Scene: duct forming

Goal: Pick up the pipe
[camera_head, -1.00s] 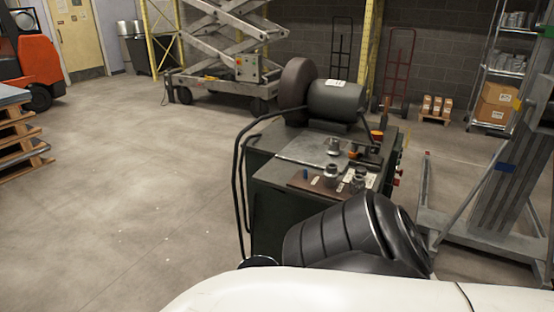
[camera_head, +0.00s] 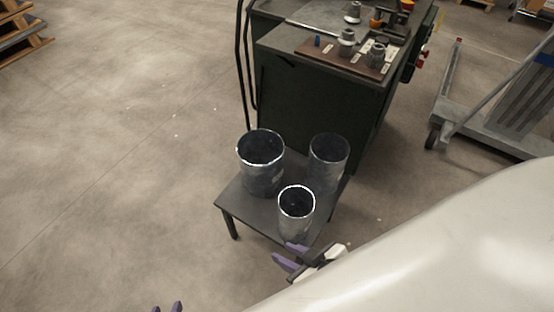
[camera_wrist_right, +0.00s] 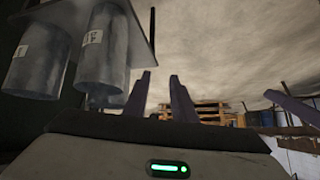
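Three grey metal pipes stand upright on a small dark table (camera_head: 230,203): a wide one (camera_head: 262,178) at the left, one (camera_head: 328,165) at the back right, and a narrower one (camera_head: 296,213) in front. In the right wrist view, pipes appear upside down at the upper left, two of them (camera_wrist_right: 38,60) (camera_wrist_right: 104,55) with white labels. My right gripper (camera_head: 291,255) is open and empty, just below the front pipe in the picture and apart from it. Its purple fingers (camera_wrist_right: 160,95) also show spread in the right wrist view. My left gripper (camera_head: 167,307) shows only spread purple fingertips at the bottom edge.
A dark green machine cabinet (camera_head: 320,105) with fittings on top stands right behind the table. A grey wheeled frame (camera_head: 490,125) is at the right. The floor (camera_head: 120,140) to the left is clear. My pale arm covers the lower right.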

